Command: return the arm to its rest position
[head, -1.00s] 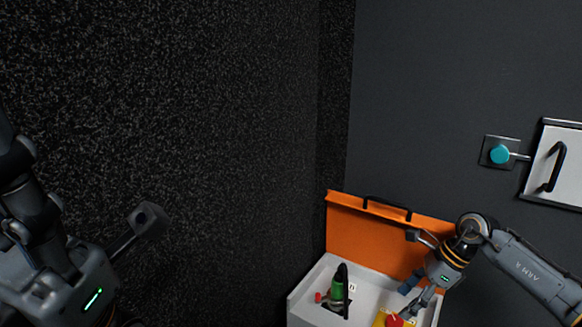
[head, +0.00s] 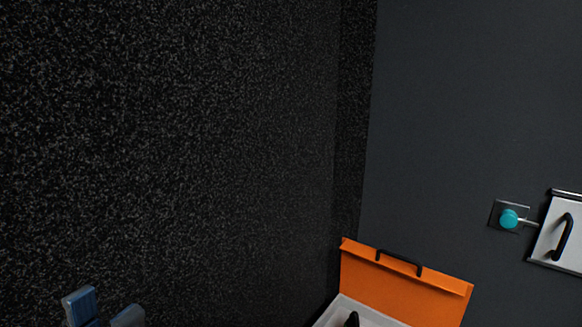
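My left gripper (head: 104,312) shows at the bottom left edge of the head view. Only its two blue-grey fingertips are in the picture. They stand apart with an empty gap between them, and nothing is held there. The rest of the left arm is below the frame. My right arm and gripper are not in view.
A white box (head: 362,312) with a raised orange lid (head: 400,288) stands at the bottom; its inside is mostly cut off. A teal knob (head: 509,218) and a white panel with a black handle (head: 562,237) are on the dark right wall. A black speckled wall (head: 180,150) fills the left.

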